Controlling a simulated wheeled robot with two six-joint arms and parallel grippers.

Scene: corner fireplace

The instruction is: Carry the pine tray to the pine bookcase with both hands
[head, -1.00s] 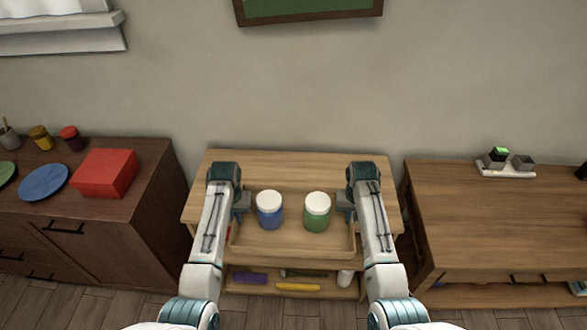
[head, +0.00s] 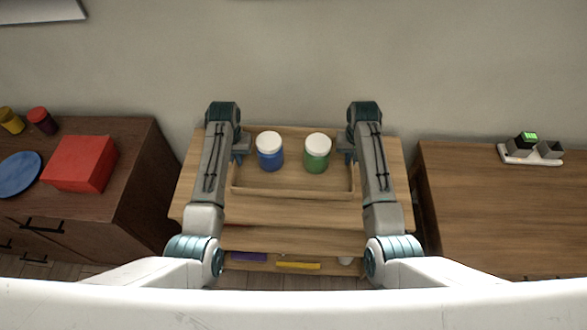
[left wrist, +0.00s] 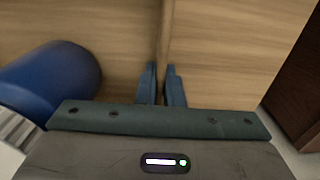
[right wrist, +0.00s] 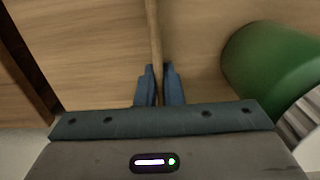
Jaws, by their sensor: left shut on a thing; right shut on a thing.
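The pine tray (head: 292,194) is in the middle of the head view, over the top of the pine bookcase (head: 188,196). It looks level; whether it touches the top I cannot tell. A blue jar (head: 270,157) and a green jar (head: 317,158), both white-lidded, stand upright in it. My left gripper (head: 242,150) is shut on the tray's left wall, which also shows in the left wrist view (left wrist: 165,35). My right gripper (head: 345,150) is shut on the right wall, also seen in the right wrist view (right wrist: 153,35). My forearms hide parts of the bookcase top.
A dark cabinet (head: 140,190) with a red box (head: 80,163) and a blue plate (head: 20,174) stands left. A wooden sideboard (head: 480,210) with a small white stand (head: 530,155) is right. A yellow item (head: 298,265) and a purple item (head: 248,257) lie on the lower shelf.

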